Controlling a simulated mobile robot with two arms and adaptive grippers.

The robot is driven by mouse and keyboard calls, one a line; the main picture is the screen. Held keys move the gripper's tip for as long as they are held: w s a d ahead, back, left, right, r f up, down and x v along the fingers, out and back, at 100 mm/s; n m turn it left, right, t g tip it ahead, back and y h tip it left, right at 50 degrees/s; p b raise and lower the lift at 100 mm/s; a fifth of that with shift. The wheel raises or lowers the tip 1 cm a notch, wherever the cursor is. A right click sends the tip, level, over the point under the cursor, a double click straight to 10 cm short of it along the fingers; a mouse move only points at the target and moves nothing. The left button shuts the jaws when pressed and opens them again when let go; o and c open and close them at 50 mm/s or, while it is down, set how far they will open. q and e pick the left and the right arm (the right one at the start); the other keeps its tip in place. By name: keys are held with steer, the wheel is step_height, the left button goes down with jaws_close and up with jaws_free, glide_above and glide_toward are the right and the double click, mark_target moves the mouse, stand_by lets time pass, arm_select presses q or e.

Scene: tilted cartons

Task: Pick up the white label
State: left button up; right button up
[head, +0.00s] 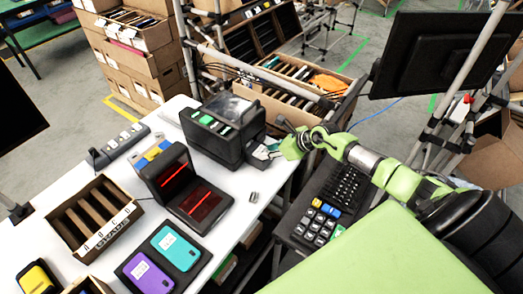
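A black label printer (222,128) stands at the right edge of the white table. A small pale piece, likely the white label (262,152), shows at its front right side; it is too small to make out well. My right gripper (276,148) reaches in from the right on a green arm, with its tips right at this piece. I cannot tell whether the fingers touch it or are closed on it. My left gripper is not in view.
A black scanner with red-lit panels (185,184), a cardboard tray with slots (93,217) and a pad with purple and teal devices (164,257) lie on the white table (243,200). A black keypad (322,213) sits below my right arm. A monitor (436,52) hangs at upper right.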

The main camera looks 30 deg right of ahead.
steer(key=c, duration=0.4)
steer(key=shift+r, duration=0.1)
